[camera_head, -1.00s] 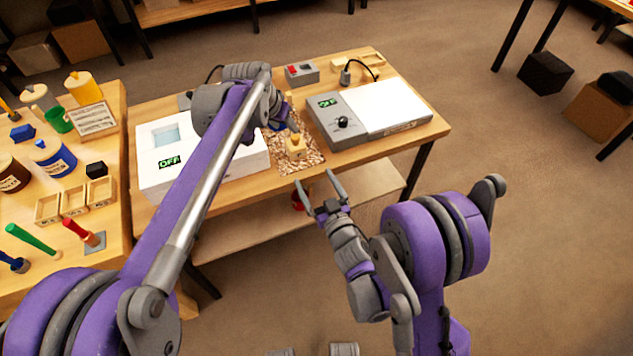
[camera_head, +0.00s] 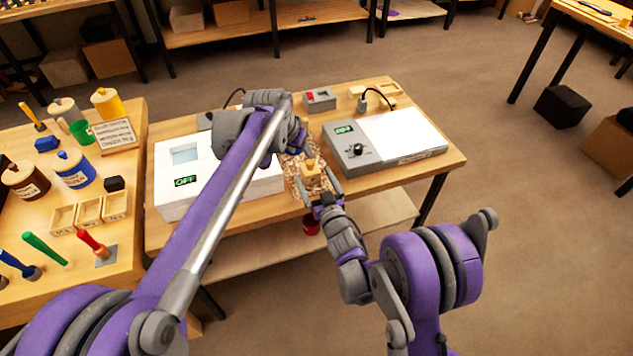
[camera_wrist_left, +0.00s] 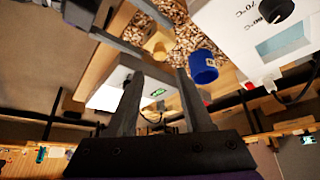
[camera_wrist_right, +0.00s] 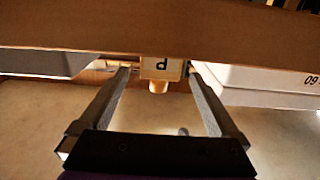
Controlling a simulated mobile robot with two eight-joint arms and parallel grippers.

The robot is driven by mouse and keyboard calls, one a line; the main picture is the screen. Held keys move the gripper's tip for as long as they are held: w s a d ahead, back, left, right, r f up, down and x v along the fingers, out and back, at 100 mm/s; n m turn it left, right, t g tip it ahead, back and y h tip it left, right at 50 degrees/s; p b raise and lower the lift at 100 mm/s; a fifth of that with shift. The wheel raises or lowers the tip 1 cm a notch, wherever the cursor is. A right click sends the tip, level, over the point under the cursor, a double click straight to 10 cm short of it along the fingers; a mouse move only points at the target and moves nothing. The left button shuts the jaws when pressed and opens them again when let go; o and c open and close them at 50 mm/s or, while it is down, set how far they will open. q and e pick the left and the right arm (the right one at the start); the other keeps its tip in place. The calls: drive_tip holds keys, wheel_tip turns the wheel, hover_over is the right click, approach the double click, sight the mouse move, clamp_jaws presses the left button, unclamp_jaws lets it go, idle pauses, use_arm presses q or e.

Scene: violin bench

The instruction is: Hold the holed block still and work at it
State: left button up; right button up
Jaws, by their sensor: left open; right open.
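The wooden block (camera_head: 311,180) sits on the speckled brown mat (camera_head: 290,172) between two devices. In the right wrist view the block (camera_wrist_right: 162,67) has a dark letter on its face and lies between and beyond the fingertips. My right gripper (camera_head: 319,187) is open, its fingers reaching to either side of the block from the table's front; contact cannot be told. My left gripper (camera_wrist_left: 158,74) is open and above the mat, behind its own arm in the head view. The block (camera_wrist_left: 158,42) also shows in the left wrist view. Its hole cannot be made out.
A white box (camera_head: 170,200) reading OFF stands left of the mat, a grey device (camera_head: 355,155) with a knob right of it. A blue cup (camera_wrist_left: 203,66) is close to the left fingers. A side table (camera_head: 60,215) holds jars and tools.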

sight(310, 162)
drive_tip(key=c, duration=1.5)
use_arm(q)
drive_tip(key=shift+o, duration=0.3)
drive_tip(key=shift+o, duration=1.1)
drive_tip(key=shift+r, duration=0.1)
drive_tip(key=shift+g+y, duration=0.3)
drive_tip(key=shift+g, duration=0.3)
drive_tip(key=x, duration=0.6)
drive_tip(key=w+x, duration=0.1)
drive_tip(key=x, duration=0.3)
drive_tip(key=shift+w+d+r, duration=0.1)
drive_tip(key=shift+d+r, duration=0.1)
drive_tip(key=shift+d, duration=0.1)
clamp_jaws()
